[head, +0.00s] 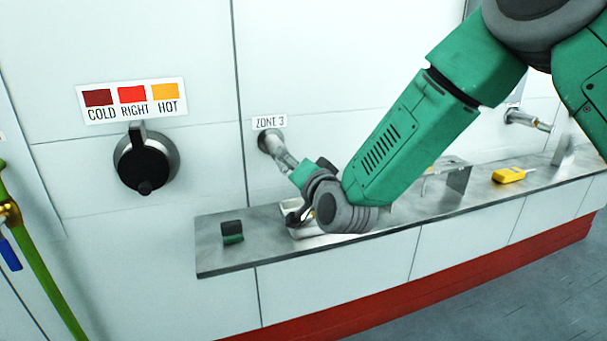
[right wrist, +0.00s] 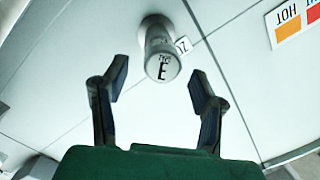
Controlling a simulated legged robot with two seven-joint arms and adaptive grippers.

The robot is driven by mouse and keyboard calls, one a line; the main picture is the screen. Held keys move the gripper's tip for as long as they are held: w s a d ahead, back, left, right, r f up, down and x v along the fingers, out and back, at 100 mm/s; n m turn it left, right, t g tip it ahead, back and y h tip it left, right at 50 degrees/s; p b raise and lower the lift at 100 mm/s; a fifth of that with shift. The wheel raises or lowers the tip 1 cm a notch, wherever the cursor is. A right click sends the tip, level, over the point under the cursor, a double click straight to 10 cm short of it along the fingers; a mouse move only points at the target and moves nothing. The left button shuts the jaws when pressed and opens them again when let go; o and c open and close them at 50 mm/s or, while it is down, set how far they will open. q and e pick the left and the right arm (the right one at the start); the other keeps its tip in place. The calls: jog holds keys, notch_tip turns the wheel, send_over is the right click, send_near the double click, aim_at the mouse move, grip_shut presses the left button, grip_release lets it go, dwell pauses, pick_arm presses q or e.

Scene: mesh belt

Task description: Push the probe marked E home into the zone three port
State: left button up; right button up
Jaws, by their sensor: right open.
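The probe marked E (right wrist: 161,62) is a grey cylinder, its lettered end facing my right wrist camera. In the head view a grey cylinder (head: 283,153) sticks out from the wall port (head: 268,139) below the ZONE 3 label (head: 270,122). How deep it sits I cannot tell. My right gripper (right wrist: 159,80) is open and empty, its two dark fingers spread on either side of the probe's end, with a gap on both sides. In the head view my right wrist partly hides this area. My left gripper is not in view.
A steel shelf (head: 215,262) runs along the wall below the port. It carries a dark green block (head: 232,232) and a yellow device (head: 512,175). Left of the port are a black knob (head: 145,163) and a COLD/RIGHT/HOT sign (head: 131,101). Another wall port (head: 520,118) is at right.

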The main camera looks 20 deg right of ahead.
jog(key=s+d, duration=0.1)
jog(key=s, duration=0.8)
jog(key=shift+s+d+r, duration=0.2)
jog(key=shift+s+r, duration=0.05)
jog(key=shift+s, duration=0.15)
jog(key=shift+f, duration=0.1)
